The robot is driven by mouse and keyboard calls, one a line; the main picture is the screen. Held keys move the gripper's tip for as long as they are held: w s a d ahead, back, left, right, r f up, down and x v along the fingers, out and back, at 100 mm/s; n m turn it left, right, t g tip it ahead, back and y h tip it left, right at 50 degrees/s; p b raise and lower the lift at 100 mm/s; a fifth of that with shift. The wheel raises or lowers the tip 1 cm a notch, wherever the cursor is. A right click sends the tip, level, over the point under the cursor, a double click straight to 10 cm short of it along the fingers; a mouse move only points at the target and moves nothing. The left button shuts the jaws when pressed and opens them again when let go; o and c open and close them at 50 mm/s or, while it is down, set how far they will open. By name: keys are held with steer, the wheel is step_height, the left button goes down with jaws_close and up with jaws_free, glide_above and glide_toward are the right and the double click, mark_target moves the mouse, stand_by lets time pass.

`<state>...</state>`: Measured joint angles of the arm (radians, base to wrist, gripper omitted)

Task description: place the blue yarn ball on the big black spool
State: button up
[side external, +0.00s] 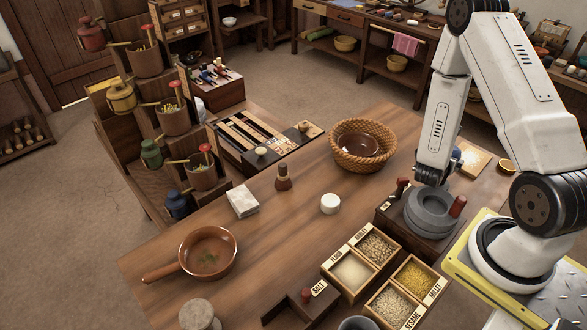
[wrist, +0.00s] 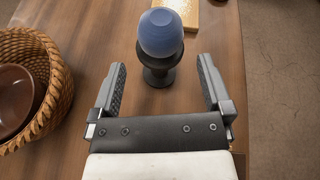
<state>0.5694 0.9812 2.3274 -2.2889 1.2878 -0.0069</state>
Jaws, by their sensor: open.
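The blue yarn ball (wrist: 160,32) is near the top of the wrist view. It appears to rest on top of the big black spool (wrist: 158,75), which stands upright on the table below it. The ball hides part of the spool's top. My gripper (wrist: 161,64) is open and empty. Its two fingers are apart, one to the left and one to the right of the spool in the picture, and neither touches the ball or spool. In the side external view a small bit of the blue ball (side external: 457,154) shows behind my arm; the spool is mostly hidden there.
A wicker basket (side external: 363,160) with a brown bowl stands left of the gripper; it also shows in the wrist view (wrist: 62,85). A golden board (side external: 475,162) lies beyond the ball. A grey quern (side external: 432,218) and grain boxes (side external: 352,272) stand nearer the side camera.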

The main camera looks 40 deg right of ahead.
steer(key=v, duration=0.4)
steer(key=shift+a+r, duration=0.15)
steer(key=shift+a, duration=0.1)
steer(key=shift+s+r, duration=0.1)
stand_by(0.5)
steer(key=s+a+r+m+g+y, duration=0.1)
steer(key=m, duration=0.1)
steer(key=s+a+r+m+g, duration=0.1)
steer(key=a+m+g, duration=0.1)
steer(key=m, duration=0.1)
steer(key=s+a+r+m+g+y, duration=0.1)
steer(key=r+m+g, duration=0.1)
steer(key=shift+a+m+y, duration=0.15)
steer(key=shift+m+y, duration=0.15)
steer(key=w+a+r+m+t+y, duration=0.2)
steer(key=w+a+m+y, duration=0.1)
steer(key=a, duration=0.4)
steer(key=w+a+r+m+t+y, duration=0.2)
steer(key=w+a+m+y, duration=0.1)
steer(key=a, duration=0.4)
steer(key=w+a+r+m+t+y, duration=0.2)
steer(key=w+a+r+m+y, duration=0.1)
steer(key=a+m+y, duration=0.2)
steer(key=shift+a+m, duration=1.1)
steer(key=shift+a, duration=0.05)
